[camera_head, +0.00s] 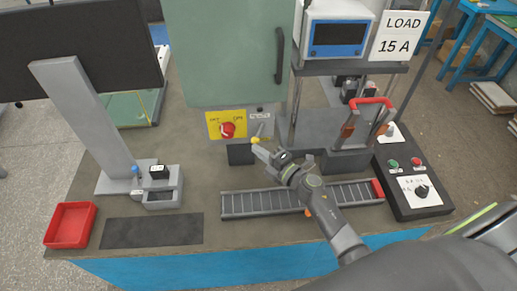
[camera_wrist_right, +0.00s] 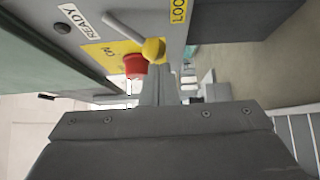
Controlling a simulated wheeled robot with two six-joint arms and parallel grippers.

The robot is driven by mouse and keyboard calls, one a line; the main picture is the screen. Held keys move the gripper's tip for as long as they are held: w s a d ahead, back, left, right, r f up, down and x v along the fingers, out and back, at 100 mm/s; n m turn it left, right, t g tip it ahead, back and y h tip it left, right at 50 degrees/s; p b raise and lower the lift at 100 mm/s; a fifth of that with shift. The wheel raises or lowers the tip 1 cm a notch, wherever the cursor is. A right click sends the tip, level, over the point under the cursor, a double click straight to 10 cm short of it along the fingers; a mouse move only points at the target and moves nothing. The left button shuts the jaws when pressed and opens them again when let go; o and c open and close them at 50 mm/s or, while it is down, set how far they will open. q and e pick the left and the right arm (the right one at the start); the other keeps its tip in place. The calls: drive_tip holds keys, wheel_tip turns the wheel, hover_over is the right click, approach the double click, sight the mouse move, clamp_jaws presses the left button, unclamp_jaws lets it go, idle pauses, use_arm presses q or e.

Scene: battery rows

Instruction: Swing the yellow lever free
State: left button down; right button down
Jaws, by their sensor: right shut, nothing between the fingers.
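The yellow lever (camera_head: 255,140) is a grey rod with a yellow ball at its end, on the front of the green cabinet's lower panel. In the right wrist view its yellow ball (camera_wrist_right: 153,48) is just beyond my fingertips, and the rod slants up left. My right gripper (camera_head: 261,149) is shut and empty, right at the ball. Its closed fingers also show in the right wrist view (camera_wrist_right: 158,85). I cannot tell whether they touch the ball. My left gripper is not in view.
A red rotary switch (camera_head: 227,130) on a yellow plate is left of the lever. A battery rail (camera_head: 250,204) lies below my right arm. A black box with buttons (camera_head: 430,206) stands right. A red tray (camera_head: 70,225) is far left. White READY and yellow LOCK labels flank the lever.

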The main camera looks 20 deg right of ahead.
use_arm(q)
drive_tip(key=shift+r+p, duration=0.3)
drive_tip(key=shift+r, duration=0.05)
use_arm(e)
drive_tip(key=shift+d, duration=0.25)
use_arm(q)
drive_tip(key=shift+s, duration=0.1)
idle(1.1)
